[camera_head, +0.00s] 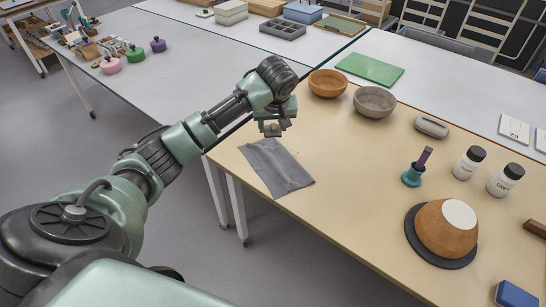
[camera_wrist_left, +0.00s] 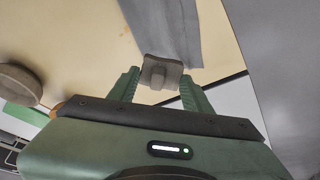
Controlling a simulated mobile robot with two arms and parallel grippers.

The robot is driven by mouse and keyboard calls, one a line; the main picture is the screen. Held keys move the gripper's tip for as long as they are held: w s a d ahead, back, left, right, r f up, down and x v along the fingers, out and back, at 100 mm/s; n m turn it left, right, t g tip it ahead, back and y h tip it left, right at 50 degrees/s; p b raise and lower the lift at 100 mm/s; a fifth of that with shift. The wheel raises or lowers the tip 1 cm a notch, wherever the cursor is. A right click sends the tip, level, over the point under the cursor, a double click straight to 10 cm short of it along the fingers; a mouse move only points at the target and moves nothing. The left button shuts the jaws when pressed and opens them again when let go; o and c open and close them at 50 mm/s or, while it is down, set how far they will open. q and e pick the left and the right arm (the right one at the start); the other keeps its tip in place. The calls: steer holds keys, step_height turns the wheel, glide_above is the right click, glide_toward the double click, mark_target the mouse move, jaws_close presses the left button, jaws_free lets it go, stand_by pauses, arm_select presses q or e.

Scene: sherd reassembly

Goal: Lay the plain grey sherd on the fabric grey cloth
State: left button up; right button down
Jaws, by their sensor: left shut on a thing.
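The plain grey sherd (camera_wrist_left: 160,71) is between the fingertips of my left gripper (camera_wrist_left: 160,88), which is shut on it. In the head view the left gripper (camera_head: 274,124) is above the table near the far edge of the grey cloth, and the sherd there is small and hard to make out. The fabric grey cloth (camera_head: 277,168) lies flat and bare on the beige table, near its left edge. It also shows in the left wrist view (camera_wrist_left: 178,28), beyond the sherd. My right gripper is out of view.
An orange bowl (camera_head: 327,84) and a grey bowl (camera_head: 374,102) stand right of the gripper. A teal holder (camera_head: 412,177), white bottles (camera_head: 468,163) and an upturned brown vessel (camera_head: 444,232) are farther right. The table (camera_head: 345,180) right of the cloth is clear.

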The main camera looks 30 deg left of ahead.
arm_select(q)
glide_above(273, 163)
steer(key=s, duration=0.1)
steer(key=f, duration=0.9)
steer(key=shift+s+d+f, duration=0.1)
steer(key=shift+d+f, duration=0.1)
steer(key=shift+d, duration=0.2)
step_height(273, 163, down, 3)
steer(key=shift+f, duration=0.45)
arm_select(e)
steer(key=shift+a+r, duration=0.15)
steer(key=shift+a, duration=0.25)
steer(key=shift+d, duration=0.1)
arm_select(q)
steer(key=shift+f, duration=0.1)
steer(key=shift+f, duration=0.4)
steer(key=o, duration=1.4)
